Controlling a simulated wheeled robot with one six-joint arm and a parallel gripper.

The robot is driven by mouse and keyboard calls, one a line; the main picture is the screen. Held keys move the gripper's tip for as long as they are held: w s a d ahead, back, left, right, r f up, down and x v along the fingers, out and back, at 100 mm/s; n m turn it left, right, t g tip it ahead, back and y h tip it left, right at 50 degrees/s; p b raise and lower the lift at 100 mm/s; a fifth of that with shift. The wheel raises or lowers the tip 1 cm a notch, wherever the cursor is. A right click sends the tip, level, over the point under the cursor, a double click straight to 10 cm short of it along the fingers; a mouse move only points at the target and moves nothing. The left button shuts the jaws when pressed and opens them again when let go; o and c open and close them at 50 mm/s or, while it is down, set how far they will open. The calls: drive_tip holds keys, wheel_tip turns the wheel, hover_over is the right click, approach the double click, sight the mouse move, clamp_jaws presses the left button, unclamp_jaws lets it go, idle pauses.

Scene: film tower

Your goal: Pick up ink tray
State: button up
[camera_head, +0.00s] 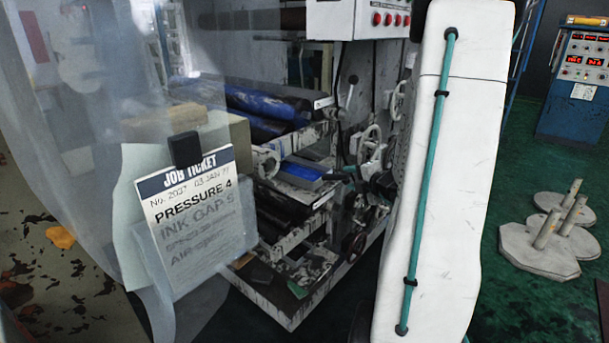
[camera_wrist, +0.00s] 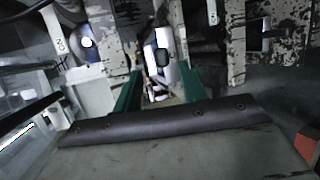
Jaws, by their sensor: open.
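A shallow grey tray with blue in it (camera_head: 303,171), which looks like the ink tray, sits in the middle of the press front in the head view. My gripper (camera_head: 352,178) is dark and small there, close to the right end of this tray. I cannot tell whether they touch. In the wrist view, two green fingers stand apart with my open gripper's gap (camera_wrist: 158,88) between them. A pale part with a dark opening shows beyond the gap. I cannot make out the tray for certain in the wrist view.
The press (camera_head: 290,312) has blue-inked rollers (camera_head: 270,103) above the tray and handwheels (camera_head: 370,143) to the right. A clear curtain (camera_head: 85,130) and a job ticket (camera_head: 190,215) hang at left. Weights on plates (camera_head: 540,250) stand on the green floor at right.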

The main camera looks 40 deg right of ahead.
sight(344, 178)
drive_tip(key=x, duration=0.7)
drive_tip(key=shift+a+f, duration=0.1)
drive_tip(key=shift+f, duration=0.25)
clamp_jaws()
idle(1.1)
